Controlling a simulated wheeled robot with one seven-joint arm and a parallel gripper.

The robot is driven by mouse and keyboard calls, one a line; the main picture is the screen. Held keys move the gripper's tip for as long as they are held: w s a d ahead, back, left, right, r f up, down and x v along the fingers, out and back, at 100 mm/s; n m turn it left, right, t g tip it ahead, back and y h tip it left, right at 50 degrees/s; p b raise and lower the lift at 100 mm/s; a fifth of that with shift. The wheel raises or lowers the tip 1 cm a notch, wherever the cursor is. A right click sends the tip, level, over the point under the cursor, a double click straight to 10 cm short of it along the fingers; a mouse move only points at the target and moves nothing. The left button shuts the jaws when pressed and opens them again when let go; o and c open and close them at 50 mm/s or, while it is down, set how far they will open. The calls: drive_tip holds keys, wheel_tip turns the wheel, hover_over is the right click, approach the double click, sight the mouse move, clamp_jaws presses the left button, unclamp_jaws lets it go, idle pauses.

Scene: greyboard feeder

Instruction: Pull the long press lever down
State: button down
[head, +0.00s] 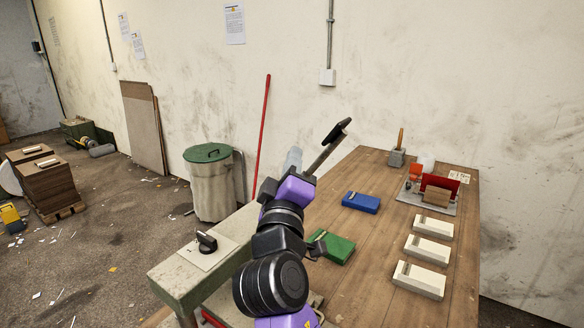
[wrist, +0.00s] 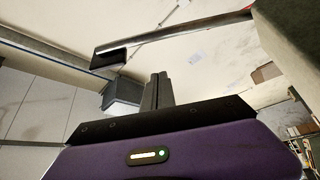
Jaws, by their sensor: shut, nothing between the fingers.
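The long press lever is a pale metal bar with a black grip (head: 337,131) at its upper end. In the head view it slants up to the right above the table, and its lower end is hidden behind my arm. In the wrist view the lever (wrist: 185,33) crosses the upper part, with its black grip (wrist: 108,60) at the left. My gripper (wrist: 159,76) is shut and empty, its fingers pointing up below the bar. A gap shows between the fingertips and the lever in the picture; real distance is unclear. My arm hides the gripper in the head view.
The wooden table (head: 375,225) holds a blue box (head: 361,203), a green box (head: 334,246), several white blocks (head: 433,227) and a grey fixture with a red plate (head: 441,179). A grey-green bench (head: 185,278) with a black knob (head: 207,241) stands left of my arm.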

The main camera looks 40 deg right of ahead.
sight(309, 170)
drive_tip(key=shift+d+f+p, duration=0.2)
drive_tip(key=shift+d+p, duration=0.1)
drive_tip(key=shift+d, duration=0.4)
drive_tip(key=shift+d+f+p, duration=0.2)
drive_tip(key=shift+d+p, duration=0.1)
drive_tip(key=shift+d, duration=0.45)
drive_tip(key=shift+d+f+p, duration=0.2)
drive_tip(key=shift+d+p, duration=0.1)
drive_tip(key=shift+d, duration=0.4)
drive_tip(key=shift+d, duration=0.1)
